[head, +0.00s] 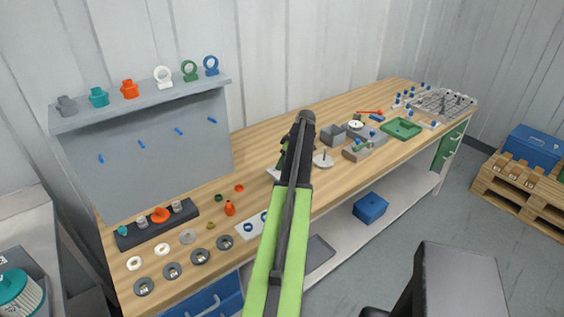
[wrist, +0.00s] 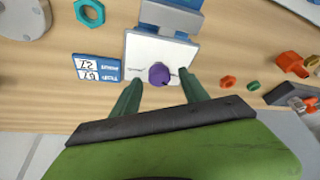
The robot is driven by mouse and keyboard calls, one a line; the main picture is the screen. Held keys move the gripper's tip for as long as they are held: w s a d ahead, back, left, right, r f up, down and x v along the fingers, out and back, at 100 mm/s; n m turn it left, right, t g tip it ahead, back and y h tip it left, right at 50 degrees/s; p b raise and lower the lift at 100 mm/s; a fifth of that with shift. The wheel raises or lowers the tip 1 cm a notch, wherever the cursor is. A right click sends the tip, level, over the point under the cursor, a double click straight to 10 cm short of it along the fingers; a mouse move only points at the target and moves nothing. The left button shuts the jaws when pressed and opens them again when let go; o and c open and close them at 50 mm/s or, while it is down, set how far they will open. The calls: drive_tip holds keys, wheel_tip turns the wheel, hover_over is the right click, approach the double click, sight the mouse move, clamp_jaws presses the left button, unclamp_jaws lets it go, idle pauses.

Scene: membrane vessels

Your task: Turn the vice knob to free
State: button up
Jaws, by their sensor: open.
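The purple vice knob (wrist: 159,75) sits on a white plate (wrist: 135,48) in the wrist view, with a thin dark line to either side of it. A grey-blue block (wrist: 172,17) of the vice stands against the plate's upper edge. My gripper (wrist: 160,78) is open, with one green finger on each side of the knob and gaps between. Whether the fingertips reach the knob's height I cannot tell. In the head view my arm hides the knob.
A blue card with white number panels (wrist: 97,68) lies left of the plate. A teal ring (wrist: 89,11) and an orange nut (wrist: 228,82) lie nearby on the wooden bench (wrist: 50,100). In the head view, a grey rack (head: 150,105) stands at the bench's left.

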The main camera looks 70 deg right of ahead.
drive_tip(key=p+v, duration=1.5)
drive_tip(key=v, duration=0.2)
drive_tip(key=shift+w, duration=0.1)
